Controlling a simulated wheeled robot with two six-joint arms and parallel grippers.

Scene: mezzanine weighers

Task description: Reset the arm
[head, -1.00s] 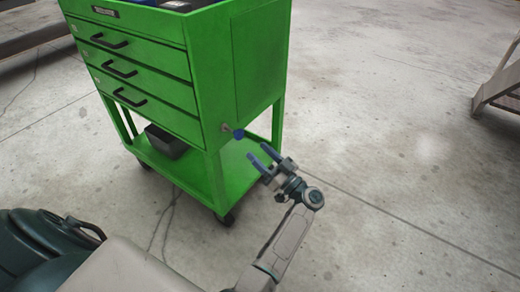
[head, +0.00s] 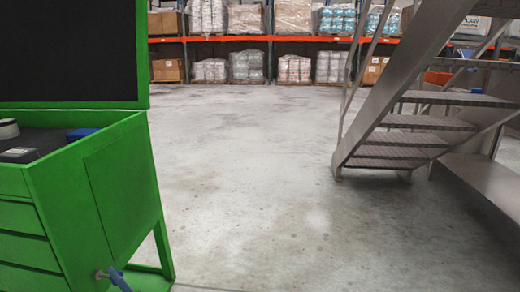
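Neither of my grippers can be made out for sure in the head view now, and no arm link shows. At the bottom left, a small blue piece (head: 120,282) sticks out beside a grey knob on the side of the green tool cart (head: 115,195). The picture's lower edge cuts the blue piece off. It looks like the cart's own blue-tipped fitting, but I cannot tell whether a fingertip is near it.
The cart's raised dark lid panel (head: 70,50) stands at the upper left. Grey metal stairs (head: 415,138) stand on the right. Loaded pallet racks with orange beams (head: 225,38) line the back. The concrete floor (head: 255,180) between cart and stairs is clear.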

